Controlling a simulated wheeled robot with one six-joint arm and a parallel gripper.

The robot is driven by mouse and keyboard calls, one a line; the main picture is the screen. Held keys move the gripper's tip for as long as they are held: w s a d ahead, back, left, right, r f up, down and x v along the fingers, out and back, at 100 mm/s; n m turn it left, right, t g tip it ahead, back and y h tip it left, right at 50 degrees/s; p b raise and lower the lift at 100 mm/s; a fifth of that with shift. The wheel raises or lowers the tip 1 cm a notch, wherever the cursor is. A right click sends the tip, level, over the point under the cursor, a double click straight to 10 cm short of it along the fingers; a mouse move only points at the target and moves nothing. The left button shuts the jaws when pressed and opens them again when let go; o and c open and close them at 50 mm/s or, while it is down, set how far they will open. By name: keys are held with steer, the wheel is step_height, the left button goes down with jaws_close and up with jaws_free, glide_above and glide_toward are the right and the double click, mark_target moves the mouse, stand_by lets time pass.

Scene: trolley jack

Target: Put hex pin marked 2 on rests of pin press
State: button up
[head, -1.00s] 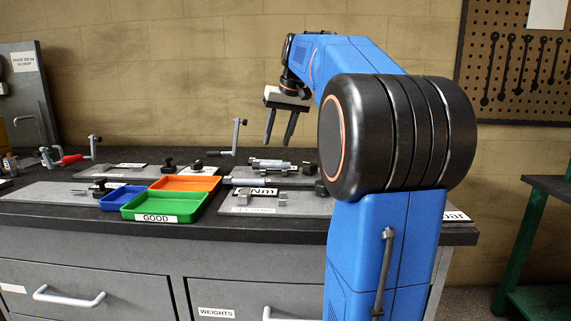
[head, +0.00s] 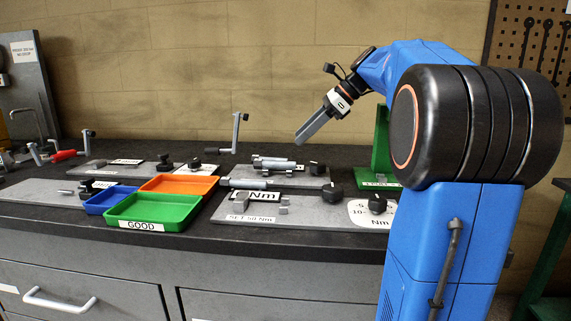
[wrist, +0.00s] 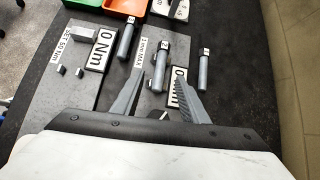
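The pin marked 2 (wrist: 160,72) shows in the wrist view as a grey rod with a dark end bearing a 2. In the head view my gripper (head: 315,125) is well above the bench, pointing down to the left and apart from the pins (head: 272,163). Small grey blocks (wrist: 70,71) stand on the plate by the SET 50 Nm label. I cannot tell which fixture is the pin press.
A green tray marked GOOD (head: 153,212), an orange tray (head: 180,184) and a blue tray (head: 107,201) sit left of the near plate (head: 300,217). Black knobs (head: 377,203) stand on the plates. A green upright (head: 381,150) is at the right.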

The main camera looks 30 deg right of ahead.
glide_toward(275, 165)
steer(key=shift+w+a+f+m, duration=0.15)
steer(key=shift+w+a+f, duration=0.2)
steer(key=shift+w, duration=0.2)
steer(key=shift+w+a+f+m, duration=0.15)
steer(key=shift+w+a+f, duration=0.2)
steer(key=shift+w, duration=0.15)
steer(key=shift+d+x, duration=0.25)
steer(key=shift+x, duration=2.55)
steer(key=shift+f, duration=0.15)
steer(key=shift+c, duration=0.6)
jaws_close()
